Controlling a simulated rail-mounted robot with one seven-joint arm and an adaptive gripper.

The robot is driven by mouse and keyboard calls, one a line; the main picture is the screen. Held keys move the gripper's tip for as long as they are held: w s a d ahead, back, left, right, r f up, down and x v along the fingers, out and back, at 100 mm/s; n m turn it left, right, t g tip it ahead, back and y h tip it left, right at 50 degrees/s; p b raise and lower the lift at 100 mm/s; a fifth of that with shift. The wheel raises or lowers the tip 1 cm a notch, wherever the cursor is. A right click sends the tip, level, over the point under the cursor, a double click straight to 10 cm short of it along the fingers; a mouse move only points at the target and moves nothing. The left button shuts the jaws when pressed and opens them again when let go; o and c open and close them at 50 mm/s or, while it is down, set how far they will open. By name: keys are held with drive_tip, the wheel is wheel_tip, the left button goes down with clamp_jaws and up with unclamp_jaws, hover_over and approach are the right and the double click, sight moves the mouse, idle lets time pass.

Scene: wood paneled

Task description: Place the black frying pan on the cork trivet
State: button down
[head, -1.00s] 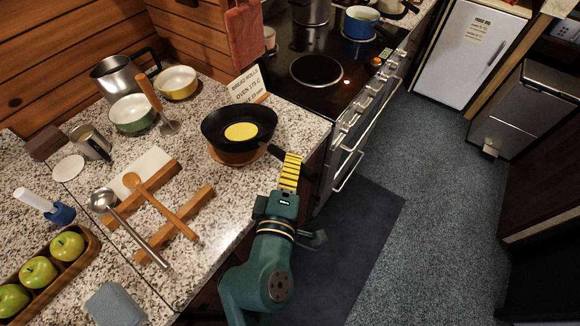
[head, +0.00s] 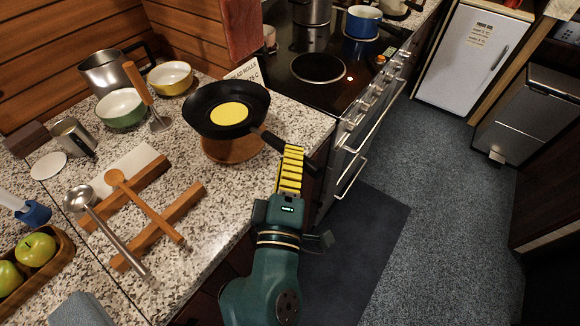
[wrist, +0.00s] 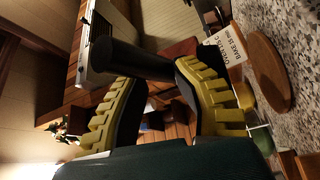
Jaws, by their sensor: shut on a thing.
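The black frying pan (head: 203,112) has a round yellow patch (head: 230,113) inside and is held above the cork trivet (head: 232,151). The trivet lies on the granite counter, and its far part is hidden behind the pan. A gap seems to show between pan and trivet. My gripper (head: 288,152), with yellow ribbed fingers, is shut on the pan's handle (head: 272,139) beyond the counter edge. In the wrist view the dark handle (wrist: 135,60) runs between the two fingers, and the round trivet (wrist: 265,75) shows at the right, apart from them.
A small sign card (head: 246,70) stands behind the pan. Bowls (head: 121,108), a steel pot and a wooden-handled masher (head: 139,84) stand to the left. A spoon and ladle rest on wooden bars (head: 150,230). The stove (head: 317,68) is at the back right.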

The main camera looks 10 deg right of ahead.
drive_tip(key=shift+t+b, duration=0.3)
drive_tip(key=shift+b, duration=0.5)
wheel_tip(320, 180, down, 8)
drive_tip(key=b, duration=0.7)
drive_tip(key=shift+r, duration=0.2)
drive_tip(key=shift+f+b, duration=0.7)
drive_tip(key=shift+f, duration=0.15)
drive_tip(key=c, duration=0.9)
unclamp_jaws()
drive_tip(key=o, duration=0.3)
drive_tip(key=shift+f, duration=0.25)
drive_tip(key=shift+o, duration=0.3)
drive_tip(key=shift+r, duration=0.1)
drive_tip(key=shift+s, duration=0.15)
